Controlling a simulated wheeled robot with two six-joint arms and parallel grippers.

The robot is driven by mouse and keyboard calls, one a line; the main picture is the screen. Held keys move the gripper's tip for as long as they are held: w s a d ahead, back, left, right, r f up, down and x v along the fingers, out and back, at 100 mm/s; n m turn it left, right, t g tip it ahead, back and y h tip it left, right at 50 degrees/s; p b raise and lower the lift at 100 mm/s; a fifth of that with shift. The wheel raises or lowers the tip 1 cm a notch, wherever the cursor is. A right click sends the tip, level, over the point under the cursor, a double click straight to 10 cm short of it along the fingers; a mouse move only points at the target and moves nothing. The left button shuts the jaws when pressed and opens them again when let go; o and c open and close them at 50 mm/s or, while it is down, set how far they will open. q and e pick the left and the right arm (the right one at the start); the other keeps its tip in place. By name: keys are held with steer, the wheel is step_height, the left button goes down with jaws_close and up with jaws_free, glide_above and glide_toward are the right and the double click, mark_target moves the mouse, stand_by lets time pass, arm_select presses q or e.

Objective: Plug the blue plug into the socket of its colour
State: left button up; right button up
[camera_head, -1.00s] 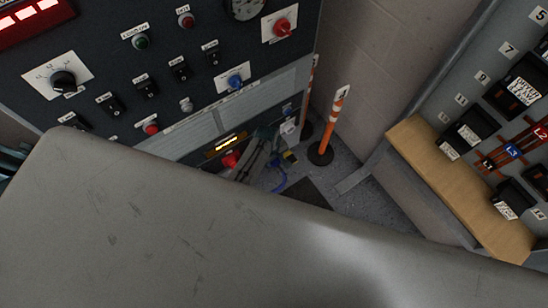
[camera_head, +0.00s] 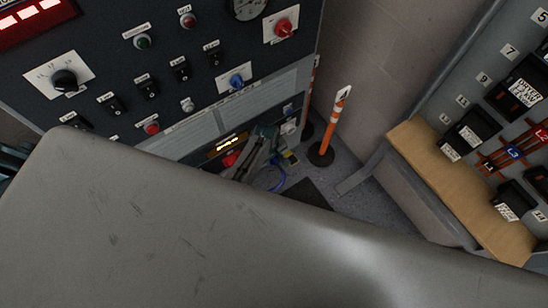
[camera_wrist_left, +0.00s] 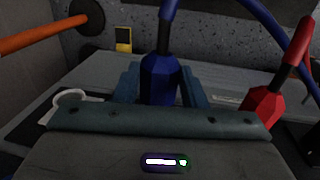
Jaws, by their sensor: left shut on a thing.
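The blue plug (camera_wrist_left: 160,82) stands between the two teal fingers of my left gripper (camera_wrist_left: 158,88) in the left wrist view, with its cable rising from the top. The gripper is shut on it. In the head view my left gripper (camera_head: 267,132) is small and far off, near the lower right of the dark panel; the plug cannot be made out there. The blue cable (camera_head: 279,182) hangs in a loop below it. A small blue fitting (camera_head: 288,107) shows on the panel's lower right; I cannot tell if it is the socket. My right gripper is not in view.
A red plug (camera_wrist_left: 264,106) with a red cable is right of the blue one in the wrist view. An orange-and-white post (camera_head: 335,122) stands on the floor right of the panel (camera_head: 120,75). A wooden ledge (camera_head: 440,175) is farther right. A large grey surface fills the foreground.

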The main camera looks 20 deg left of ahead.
arm_select(q)
steer(key=shift+w+a, duration=0.75)
steer(key=shift+a, duration=0.2)
steer(key=o, duration=1.2)
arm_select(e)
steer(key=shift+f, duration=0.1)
arm_select(q)
steer(key=shift+r, duration=0.25)
steer(key=shift+s+r+p, duration=0.1)
steer(key=shift+r+p, duration=0.1)
steer(key=shift+p, duration=0.3)
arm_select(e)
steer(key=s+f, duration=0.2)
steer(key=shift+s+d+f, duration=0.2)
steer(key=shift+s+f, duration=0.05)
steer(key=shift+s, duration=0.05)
